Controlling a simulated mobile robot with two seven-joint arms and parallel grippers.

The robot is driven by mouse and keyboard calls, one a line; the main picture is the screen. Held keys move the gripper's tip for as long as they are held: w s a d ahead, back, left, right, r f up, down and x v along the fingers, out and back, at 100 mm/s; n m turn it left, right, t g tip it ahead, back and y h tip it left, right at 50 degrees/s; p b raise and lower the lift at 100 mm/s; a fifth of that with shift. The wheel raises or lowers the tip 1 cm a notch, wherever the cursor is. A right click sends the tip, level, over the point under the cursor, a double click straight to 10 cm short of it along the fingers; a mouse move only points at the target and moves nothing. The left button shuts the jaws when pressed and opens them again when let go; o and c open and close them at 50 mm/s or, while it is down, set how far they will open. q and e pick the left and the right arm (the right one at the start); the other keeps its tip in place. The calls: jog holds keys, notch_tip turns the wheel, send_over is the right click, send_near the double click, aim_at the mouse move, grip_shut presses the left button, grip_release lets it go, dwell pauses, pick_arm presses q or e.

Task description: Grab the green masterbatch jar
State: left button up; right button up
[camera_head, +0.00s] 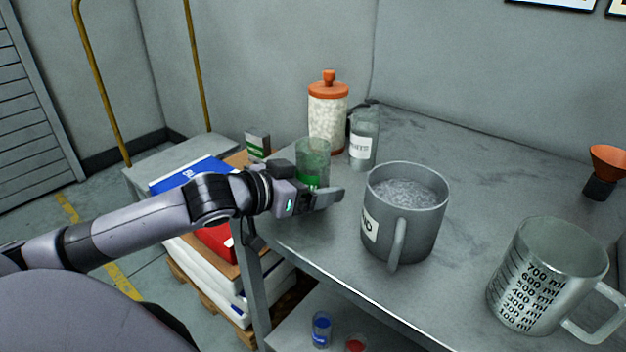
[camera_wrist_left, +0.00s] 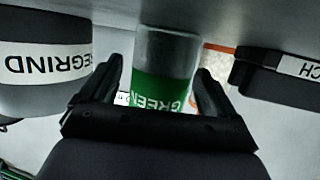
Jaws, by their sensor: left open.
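The green masterbatch jar (camera_head: 313,158) is a clear jar with green content, upright near the left edge of the grey table. In the left wrist view the jar (camera_wrist_left: 165,75) shows its green label, with "GREEN" readable upside down. My left gripper (camera_head: 331,190) is open at the jar, which partly hides behind it in the head view. In the wrist view the two fingers of my left gripper (camera_wrist_left: 160,85) stand on either side of the jar, with a gap visible on each side. My right gripper is not in view.
A grey jug (camera_head: 403,215) labelled REGRIND in the wrist view stands right of the jar. A white-pellet jar with an orange lid (camera_head: 328,115) and a labelled grey bottle (camera_head: 363,140) stand behind. A measuring jug (camera_head: 548,275) and an orange funnel (camera_head: 607,160) are further right.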

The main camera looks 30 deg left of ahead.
pick_arm(q)
jog(key=c, duration=1.2)
jog(key=shift+o, duration=0.2)
jog(key=shift+w, duration=0.1)
jog(key=shift+r, duration=0.1)
